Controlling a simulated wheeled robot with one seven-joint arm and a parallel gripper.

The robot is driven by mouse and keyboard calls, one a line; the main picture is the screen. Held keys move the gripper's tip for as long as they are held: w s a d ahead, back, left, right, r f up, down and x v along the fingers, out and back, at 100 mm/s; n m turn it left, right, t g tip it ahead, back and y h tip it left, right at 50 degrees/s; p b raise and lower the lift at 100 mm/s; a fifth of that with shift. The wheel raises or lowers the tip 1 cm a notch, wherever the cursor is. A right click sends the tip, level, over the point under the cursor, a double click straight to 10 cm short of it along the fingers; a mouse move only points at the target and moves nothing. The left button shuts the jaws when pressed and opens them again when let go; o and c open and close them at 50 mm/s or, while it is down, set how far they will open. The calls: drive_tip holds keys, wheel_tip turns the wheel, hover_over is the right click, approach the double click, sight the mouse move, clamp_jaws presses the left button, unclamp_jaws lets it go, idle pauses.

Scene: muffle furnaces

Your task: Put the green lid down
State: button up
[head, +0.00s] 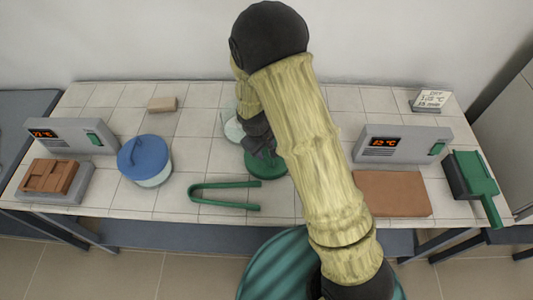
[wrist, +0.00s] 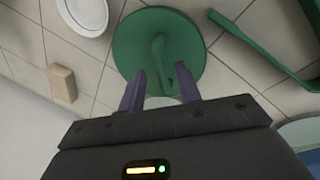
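The green lid (head: 266,167) looks flat on the tiled bench top near the middle, partly hidden behind my arm. In the wrist view the lid (wrist: 195,38) is a round green disc with an arched green handle (wrist: 160,58). My gripper (wrist: 160,74) is over the lid, its two dark fingers apart on either side of the handle. Gaps show between the fingers and the handle, so it looks open. In the head view my gripper (head: 262,148) is mostly hidden by my arm.
Green tongs (head: 222,185) lie left of the lid. A pale round vessel (head: 233,130) stands behind it. A blue-lidded jar (head: 146,160) is farther left. A small tan block (head: 162,104) lies at the back. A brown slab (head: 392,193) is at right, before a furnace controller (head: 400,145).

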drive_tip(key=v, duration=0.7)
drive_tip(key=shift+r+b, duration=0.3)
drive_tip(key=s+d+r+m+y, duration=0.1)
drive_tip(key=s+d+r+m, duration=0.3)
drive_tip(key=s+d, duration=0.2)
drive_tip(key=s+d+r+m+t, duration=0.1)
drive_tip(key=s+d+r+m, duration=0.3)
drive_tip(key=s+d, duration=0.2)
drive_tip(key=shift+s+d+y, duration=0.15)
drive_tip(key=shift+d+y, duration=0.25)
drive_tip(key=shift+d, duration=0.85)
